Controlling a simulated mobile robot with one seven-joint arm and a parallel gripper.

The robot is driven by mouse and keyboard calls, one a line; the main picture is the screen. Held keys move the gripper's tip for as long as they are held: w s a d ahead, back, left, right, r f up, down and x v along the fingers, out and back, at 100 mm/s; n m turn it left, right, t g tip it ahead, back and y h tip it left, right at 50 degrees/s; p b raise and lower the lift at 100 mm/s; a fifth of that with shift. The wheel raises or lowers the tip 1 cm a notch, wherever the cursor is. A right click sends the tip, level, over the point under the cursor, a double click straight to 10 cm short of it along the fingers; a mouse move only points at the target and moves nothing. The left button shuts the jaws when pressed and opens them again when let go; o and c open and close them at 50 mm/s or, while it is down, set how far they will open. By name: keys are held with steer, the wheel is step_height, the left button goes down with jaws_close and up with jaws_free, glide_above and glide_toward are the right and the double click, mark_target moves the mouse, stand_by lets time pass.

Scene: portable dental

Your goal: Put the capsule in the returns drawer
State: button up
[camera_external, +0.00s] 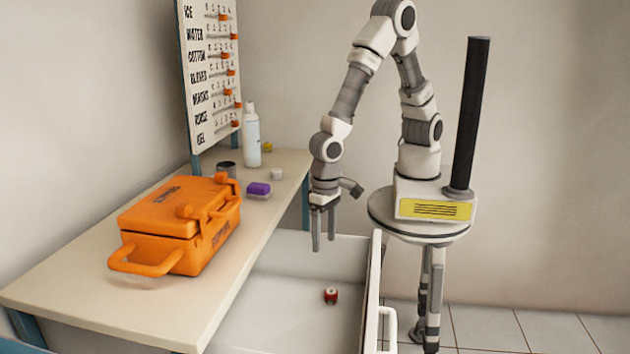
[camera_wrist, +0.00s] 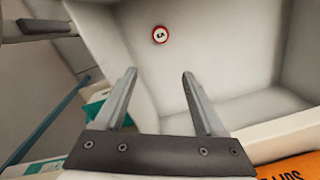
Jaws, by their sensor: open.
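The capsule (camera_external: 331,296) is a small red and white piece lying on the floor of the open white drawer (camera_external: 290,318). In the wrist view the capsule (camera_wrist: 160,34) shows as a red-rimmed white disc with dark marks, beyond my fingertips. My gripper (camera_external: 324,248) points down over the back part of the drawer, above the capsule's level and apart from it. Its two fingers (camera_wrist: 160,74) are spread with nothing between them.
An orange case (camera_external: 180,222) with handles stands on the table (camera_external: 110,310) left of the drawer. A purple block (camera_external: 258,189), a white bottle (camera_external: 251,136), a dark cup (camera_external: 227,170) and a small white piece (camera_external: 277,174) stand farther back. The drawer's front wall (camera_external: 372,290) rises at the right.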

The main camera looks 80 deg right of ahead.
steer(key=w+d+r+n+t+y, duration=0.1)
steer(key=w+d+r, duration=0.2)
steer(key=d+r, duration=0.55)
steer(key=w+d+r+n+t+y, duration=0.1)
steer(key=w+d+r, duration=0.2)
steer(key=d+r, duration=0.5)
steer(key=s+d+r+n+t+h, duration=0.1)
steer(key=s+d+r, duration=0.3)
steer(key=d, duration=0.3)
steer(key=s+d+r+n+t+h, duration=0.1)
steer(key=s+d+r+t, duration=0.1)
steer(key=d+r, duration=0.4)
steer(key=shift+s+d+r+n+t+h, duration=0.3)
steer(key=shift+s+d+r+n, duration=0.1)
steer(key=shift+s+d, duration=0.55)
